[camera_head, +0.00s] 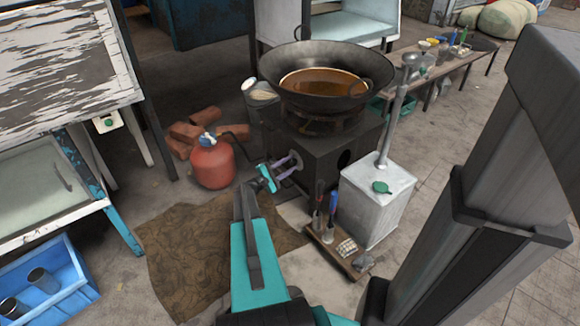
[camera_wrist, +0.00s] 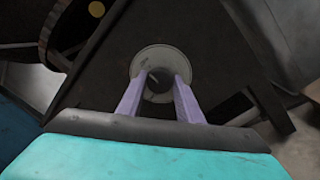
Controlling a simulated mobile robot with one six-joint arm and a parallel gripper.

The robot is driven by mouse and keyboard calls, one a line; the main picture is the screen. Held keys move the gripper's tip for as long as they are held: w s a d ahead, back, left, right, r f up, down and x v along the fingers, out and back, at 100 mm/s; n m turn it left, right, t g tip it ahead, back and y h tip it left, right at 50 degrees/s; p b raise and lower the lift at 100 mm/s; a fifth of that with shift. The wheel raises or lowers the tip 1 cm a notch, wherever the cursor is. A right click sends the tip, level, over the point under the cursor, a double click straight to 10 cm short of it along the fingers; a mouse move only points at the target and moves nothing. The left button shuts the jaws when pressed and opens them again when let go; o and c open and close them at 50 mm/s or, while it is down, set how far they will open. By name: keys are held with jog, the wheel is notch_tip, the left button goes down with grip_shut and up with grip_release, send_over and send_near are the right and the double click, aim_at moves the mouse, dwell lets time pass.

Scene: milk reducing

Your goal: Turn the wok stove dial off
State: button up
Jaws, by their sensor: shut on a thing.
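The wok (camera_head: 325,78) with brown liquid in it sits on top of the dark box-shaped stove (camera_head: 315,145). The stove dial (camera_wrist: 158,62) shows in the wrist view as a pale round disc on the dark stove face, with a darker knob at its lower middle. My gripper (camera_head: 288,164) reaches the stove's left front face. Its two purple fingers also show in the wrist view (camera_wrist: 160,84), one on each side of the knob, and they are shut on it. The fingers partly hide the knob, and I cannot read its setting.
A red gas bottle (camera_head: 212,162) stands left of the stove, with bricks (camera_head: 190,130) behind it. A metal canister (camera_head: 376,200) and a small wooden tray (camera_head: 335,248) with tools stand close on the right. A brown cloth (camera_head: 190,250) lies on the floor.

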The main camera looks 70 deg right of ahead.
jog(key=shift+s+a+f, duration=0.15)
jog(key=shift+s, duration=0.05)
jog(key=o, duration=1)
jog(key=shift+o, duration=0.2)
jog(key=shift+w, duration=0.1)
jog(key=p+v, duration=0.2)
jog(key=v, duration=1.1)
jog(key=shift+w+a+p, duration=0.25)
jog(key=shift+p, duration=0.1)
